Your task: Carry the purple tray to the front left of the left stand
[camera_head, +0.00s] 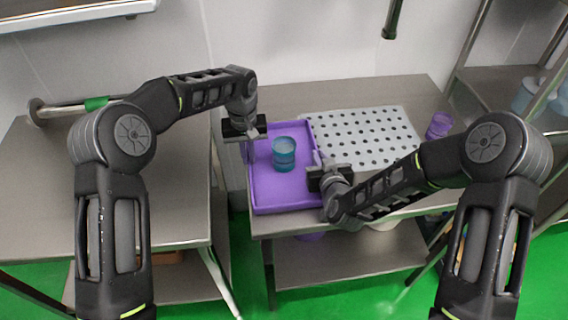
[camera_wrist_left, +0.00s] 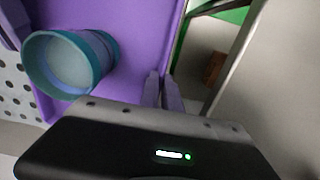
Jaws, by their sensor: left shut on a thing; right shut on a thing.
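The purple tray (camera_head: 285,193) is at the left end of the right stand (camera_head: 375,91), partly beside the perforated plate. A teal cup (camera_head: 284,155) stands upright in the tray; it also shows in the left wrist view (camera_wrist_left: 68,64). My left gripper (camera_head: 247,150) is shut on the tray's left wall. My right gripper (camera_head: 318,162) is shut on the tray's right wall. In the left wrist view my left fingers (camera_wrist_left: 162,90) close on the tray's edge (camera_wrist_left: 178,40). The left stand (camera_head: 180,200) is across a gap to the left, its top bare near the front.
A perforated grey plate (camera_head: 365,137) lies right of the tray. A purple cup (camera_head: 439,125) stands beyond it. A rail with a green band (camera_head: 96,103) runs along the left stand's back. A shelf rack (camera_head: 500,82) stands at the right. Green floor shows between the stands.

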